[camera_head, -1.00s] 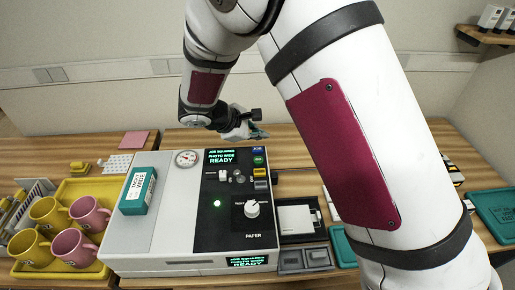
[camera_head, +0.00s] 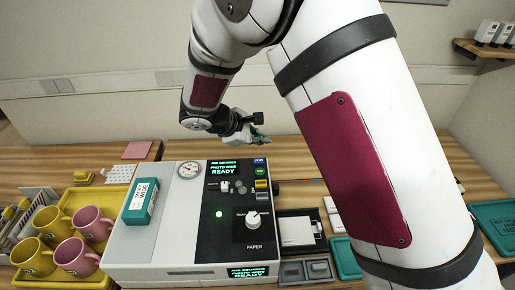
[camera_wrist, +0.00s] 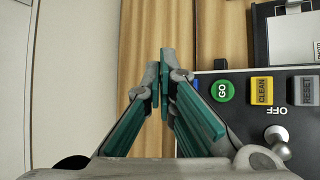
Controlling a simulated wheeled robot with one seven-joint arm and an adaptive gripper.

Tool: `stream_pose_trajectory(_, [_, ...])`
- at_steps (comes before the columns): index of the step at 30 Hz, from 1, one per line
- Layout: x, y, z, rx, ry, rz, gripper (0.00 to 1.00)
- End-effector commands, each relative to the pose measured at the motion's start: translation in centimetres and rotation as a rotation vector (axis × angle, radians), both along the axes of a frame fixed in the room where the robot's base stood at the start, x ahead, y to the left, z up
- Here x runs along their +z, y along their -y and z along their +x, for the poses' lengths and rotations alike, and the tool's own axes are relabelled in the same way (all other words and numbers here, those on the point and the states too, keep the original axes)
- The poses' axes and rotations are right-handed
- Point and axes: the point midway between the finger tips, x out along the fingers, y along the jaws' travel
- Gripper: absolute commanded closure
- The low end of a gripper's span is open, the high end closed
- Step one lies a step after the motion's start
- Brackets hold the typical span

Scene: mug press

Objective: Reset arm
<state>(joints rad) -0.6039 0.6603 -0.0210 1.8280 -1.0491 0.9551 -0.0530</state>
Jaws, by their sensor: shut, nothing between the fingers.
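My gripper (camera_head: 256,131) is shut and empty, held above the back edge of the mug press (camera_head: 150,240). In the wrist view its teal fingertips (camera_wrist: 163,75) meet over the wooden table, left of the press panel. The panel carries a green GO button (camera_wrist: 222,91), a yellow CLEAN button (camera_wrist: 262,91), a grey RESET button (camera_wrist: 305,91) and a toggle switch (camera_wrist: 277,140) by the word OFF. In the head view the press has a gauge (camera_head: 189,169), a white knob (camera_head: 252,219), a lit green lamp (camera_head: 219,214) and a screen (camera_head: 222,168) reading READY.
A yellow tray (camera_head: 118,191) holds yellow mugs (camera_head: 32,257) and pink mugs (camera_head: 76,257). A black-framed tray (camera_head: 321,229) and a teal tray (camera_head: 492,212) lie to the right. The wall is behind.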

Motion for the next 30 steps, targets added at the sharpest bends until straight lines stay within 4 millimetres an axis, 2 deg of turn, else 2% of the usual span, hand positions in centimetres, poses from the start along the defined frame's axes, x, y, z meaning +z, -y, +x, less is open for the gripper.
stream_pose_trajectory(6, [0.6,0.4,-0.1,-0.015,0.005,0.011,1.0])
stream_pose_trajectory(8, [1.5,1.1,-0.4,-0.042,0.011,0.031,1.0])
stream_pose_trajectory(11, [4.0,3.1,-1.5,-0.121,0.031,0.09,1.0])
stream_pose_trajectory(15, [8.3,6.6,-4.3,-0.274,0.07,0.214,1.0])
stream_pose_trajectory(21, [13.4,10.8,-9.4,-0.484,0.131,0.399,1.0])
stream_pose_trajectory(30, [18.4,14.7,-18.2,-0.765,0.241,0.688,1.0])
